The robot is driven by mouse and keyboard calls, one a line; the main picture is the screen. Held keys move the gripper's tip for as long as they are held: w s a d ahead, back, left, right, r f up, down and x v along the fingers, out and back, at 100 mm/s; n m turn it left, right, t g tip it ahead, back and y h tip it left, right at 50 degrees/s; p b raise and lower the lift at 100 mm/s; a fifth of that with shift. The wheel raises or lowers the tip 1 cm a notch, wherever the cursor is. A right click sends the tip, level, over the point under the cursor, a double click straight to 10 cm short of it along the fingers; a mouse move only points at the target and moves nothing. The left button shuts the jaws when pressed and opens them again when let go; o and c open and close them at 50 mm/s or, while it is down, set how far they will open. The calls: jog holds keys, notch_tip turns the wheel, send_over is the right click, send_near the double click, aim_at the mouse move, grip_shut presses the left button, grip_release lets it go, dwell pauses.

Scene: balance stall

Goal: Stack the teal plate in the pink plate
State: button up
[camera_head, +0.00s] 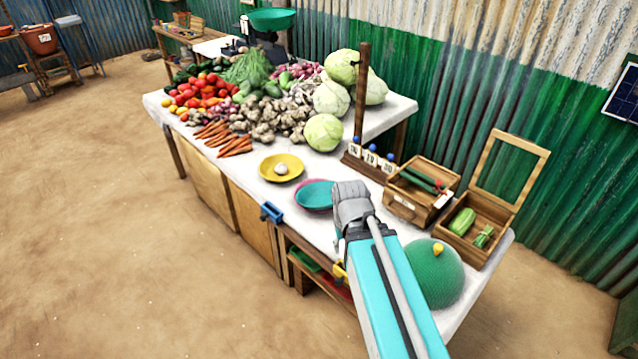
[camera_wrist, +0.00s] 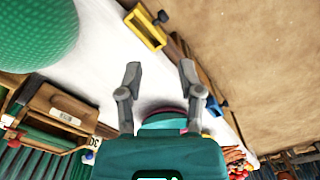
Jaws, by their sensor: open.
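The teal plate (camera_head: 318,193) lies on the white-covered table, nested in the pink plate (camera_head: 299,204). In the wrist view the teal plate (camera_wrist: 165,123) and the pink plate's rim (camera_wrist: 162,109) show partly, low between and behind my fingers, with the rest hidden by the gripper body. My gripper (camera_wrist: 160,76) is open and empty, with white cloth between the fingertips. In the head view it is just right of the plates; its fingertips are hidden there.
A yellow plate (camera_head: 268,170) holding a garlic bulb is left of the plates. A blue clamp (camera_head: 271,212) and a yellow clamp (camera_head: 340,271) sit on the front edge. A number-tag stand (camera_head: 352,164), wooden boxes (camera_head: 402,208) and a green dome (camera_head: 436,275) stand to the right.

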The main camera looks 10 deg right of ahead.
jog(key=shift+d, duration=0.2)
jog(key=m+t, duration=0.3)
jog(key=m, duration=1.4)
send_near(321, 207)
notch_tip(321, 207, up, 3)
jog(key=s, duration=0.2)
jog(key=shift+w+d+r+m, duration=0.15)
jog(key=shift+w+m, duration=0.25)
jog(key=shift+w, duration=0.25)
jog(key=b+x, duration=1.3)
jog(key=shift+f, duration=0.4)
grip_shut()
